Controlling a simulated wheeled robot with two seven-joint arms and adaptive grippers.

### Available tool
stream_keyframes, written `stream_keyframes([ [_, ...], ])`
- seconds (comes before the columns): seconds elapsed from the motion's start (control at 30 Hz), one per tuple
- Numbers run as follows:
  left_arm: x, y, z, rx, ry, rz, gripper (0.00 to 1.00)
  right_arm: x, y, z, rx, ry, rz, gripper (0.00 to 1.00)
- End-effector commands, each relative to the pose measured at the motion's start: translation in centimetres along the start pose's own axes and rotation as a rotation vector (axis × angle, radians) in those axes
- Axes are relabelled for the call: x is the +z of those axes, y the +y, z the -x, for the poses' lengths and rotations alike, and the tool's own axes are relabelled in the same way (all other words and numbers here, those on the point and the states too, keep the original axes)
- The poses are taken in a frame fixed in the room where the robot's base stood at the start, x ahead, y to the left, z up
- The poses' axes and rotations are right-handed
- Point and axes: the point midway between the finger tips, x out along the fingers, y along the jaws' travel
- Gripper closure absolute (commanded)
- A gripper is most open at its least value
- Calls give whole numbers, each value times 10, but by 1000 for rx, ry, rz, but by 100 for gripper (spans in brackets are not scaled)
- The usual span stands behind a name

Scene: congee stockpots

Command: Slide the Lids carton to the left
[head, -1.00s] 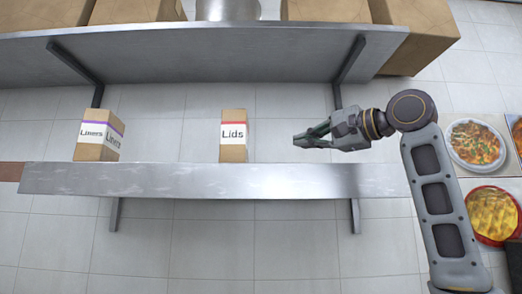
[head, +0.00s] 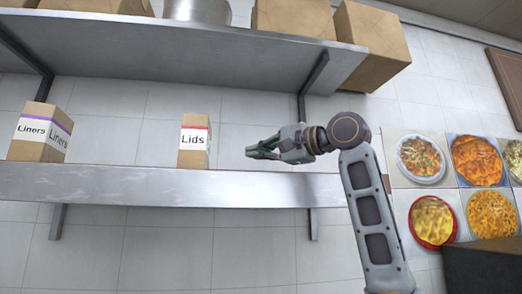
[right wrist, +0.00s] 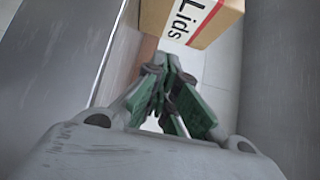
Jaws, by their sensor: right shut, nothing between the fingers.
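The Lids carton (head: 193,142) is a small brown box with a white label and a red stripe. It stands upright on the lower metal shelf (head: 150,188). My right gripper (head: 250,152) is shut and empty, to the right of the carton with a gap between them. In the right wrist view, the carton (right wrist: 205,18) shows at the top, beyond the shut fingertips (right wrist: 168,58); its upper part is cut off. My left gripper is not in view.
A Liners carton (head: 38,133) with a purple stripe stands at the left of the same shelf. The shelf between the two cartons is clear. An upper shelf (head: 170,62) above holds large boxes (head: 372,45) and a metal pot (head: 197,12). Food pictures (head: 433,220) are at the right.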

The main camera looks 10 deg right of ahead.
Motion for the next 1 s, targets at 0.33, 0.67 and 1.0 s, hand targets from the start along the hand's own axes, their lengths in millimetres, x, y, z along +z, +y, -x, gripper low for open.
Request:
stream_keyframes([
  [0.33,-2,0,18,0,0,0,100,0,-2,-44,2,0,-2,100],
  [0.67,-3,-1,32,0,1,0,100,4,-2,-80,1,-2,1,100],
  [1.0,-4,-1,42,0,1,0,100,25,-2,-101,0,-1,0,100],
])
